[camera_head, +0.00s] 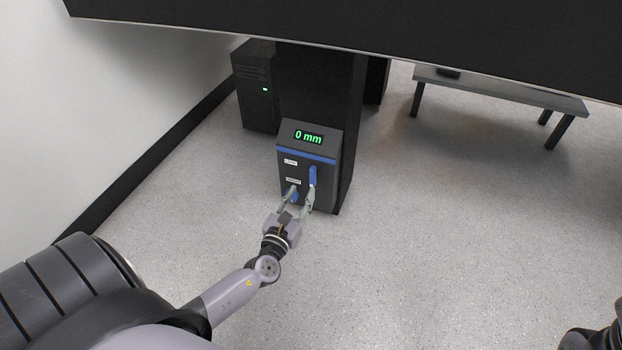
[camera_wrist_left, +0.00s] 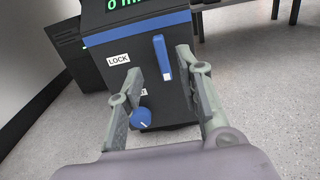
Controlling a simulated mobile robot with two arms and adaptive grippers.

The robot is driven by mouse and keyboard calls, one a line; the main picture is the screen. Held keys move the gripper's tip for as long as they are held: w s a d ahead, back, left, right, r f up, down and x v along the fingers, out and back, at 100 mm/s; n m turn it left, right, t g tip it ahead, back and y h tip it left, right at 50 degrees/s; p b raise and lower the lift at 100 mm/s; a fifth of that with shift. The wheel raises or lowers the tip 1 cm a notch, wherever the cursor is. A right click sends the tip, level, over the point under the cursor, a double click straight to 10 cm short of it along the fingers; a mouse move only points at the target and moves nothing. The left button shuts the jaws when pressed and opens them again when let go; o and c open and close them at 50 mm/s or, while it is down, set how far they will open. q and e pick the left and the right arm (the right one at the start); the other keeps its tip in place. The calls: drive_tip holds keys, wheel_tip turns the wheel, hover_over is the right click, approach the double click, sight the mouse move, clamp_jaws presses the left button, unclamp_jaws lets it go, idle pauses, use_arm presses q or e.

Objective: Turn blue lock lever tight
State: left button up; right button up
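The blue lock lever (camera_head: 312,176) is an upright blue bar on the front of a dark control box (camera_head: 330,149). It also shows in the left wrist view (camera_wrist_left: 162,57), upright beside the white LOCK label (camera_wrist_left: 117,59). My left gripper (camera_head: 301,190) is in front of the box with its fingers apart. In the left wrist view the left gripper (camera_wrist_left: 160,65) has the lever between its fingertips, nearer the right one; whether they touch is unclear. A round blue knob (camera_wrist_left: 141,118) sits lower, partly behind the left finger. My right gripper is not in view.
The box's green display (camera_head: 308,137) reads 0 mm. The box is on a black column (camera_head: 345,110) under a large dark slab (camera_head: 400,35). A black computer case (camera_head: 254,85) stands behind left, a low bench (camera_head: 500,90) at back right. The floor around is clear.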

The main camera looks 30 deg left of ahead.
sight(311, 175)
use_arm(q)
drive_tip(key=b+x, duration=0.1)
drive_tip(key=x, duration=0.7)
drive_tip(key=shift+w+b, duration=0.1)
drive_tip(key=shift+b, duration=0.2)
clamp_jaws()
